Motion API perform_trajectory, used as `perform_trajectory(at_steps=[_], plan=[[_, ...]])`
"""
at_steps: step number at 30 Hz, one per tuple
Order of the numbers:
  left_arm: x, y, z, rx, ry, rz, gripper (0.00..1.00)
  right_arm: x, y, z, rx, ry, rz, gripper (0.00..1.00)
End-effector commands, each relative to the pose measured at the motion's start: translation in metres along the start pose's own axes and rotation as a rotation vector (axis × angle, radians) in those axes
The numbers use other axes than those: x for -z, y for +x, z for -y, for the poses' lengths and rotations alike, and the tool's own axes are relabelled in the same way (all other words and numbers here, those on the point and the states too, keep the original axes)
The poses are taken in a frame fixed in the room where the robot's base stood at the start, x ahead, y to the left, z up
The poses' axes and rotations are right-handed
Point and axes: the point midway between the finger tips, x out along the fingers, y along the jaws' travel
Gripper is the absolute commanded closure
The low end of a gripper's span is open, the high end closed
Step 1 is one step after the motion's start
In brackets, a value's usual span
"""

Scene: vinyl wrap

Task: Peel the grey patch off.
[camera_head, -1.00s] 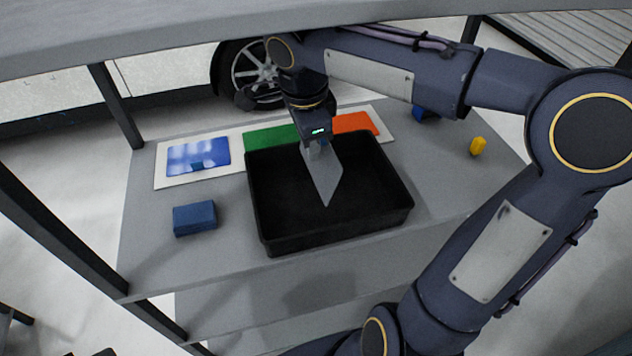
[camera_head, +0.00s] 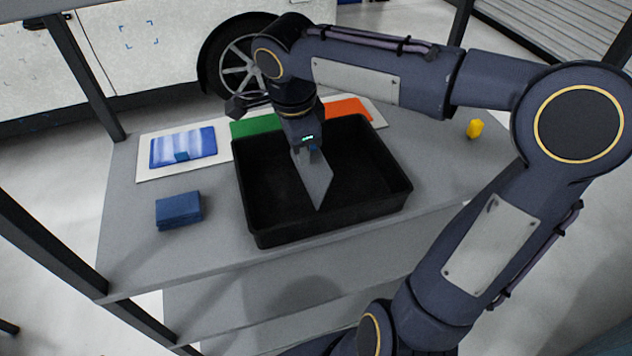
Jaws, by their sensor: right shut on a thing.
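The grey patch (camera_head: 316,182) is a thin, flat grey piece with a pointed lower end. It hangs from my right gripper (camera_head: 309,152), which is shut on its upper part. The patch is above the black tray (camera_head: 262,238), with its tip over the tray's inside. I cannot tell whether the tip touches the tray floor. The fingertips are small and partly hidden by the gripper body. My left gripper is not in view.
A white board (camera_head: 146,172) at the back of the shelf (camera_head: 125,255) carries blue (camera_head: 196,143), green (camera_head: 255,125) and orange (camera_head: 350,109) patches. A dark blue block (camera_head: 179,210) lies left of the tray. A yellow piece (camera_head: 475,129) stands at the right. A car wheel (camera_head: 238,68) is behind.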

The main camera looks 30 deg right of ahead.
Motion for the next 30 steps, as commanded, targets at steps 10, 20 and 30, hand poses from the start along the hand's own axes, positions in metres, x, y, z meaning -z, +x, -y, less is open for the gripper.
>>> perform_trajectory(at_steps=[10, 20, 30], plan=[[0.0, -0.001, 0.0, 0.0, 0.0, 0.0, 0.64, 0.0, -0.001, 0.0, 0.0, 0.0, 0.0, 0.49], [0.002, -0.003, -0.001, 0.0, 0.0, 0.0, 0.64, 0.001, -0.004, 0.001, 0.001, 0.0, 0.0, 0.49], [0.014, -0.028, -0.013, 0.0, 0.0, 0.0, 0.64, 0.004, -0.041, 0.006, 0.003, 0.0, 0.0, 0.49]])
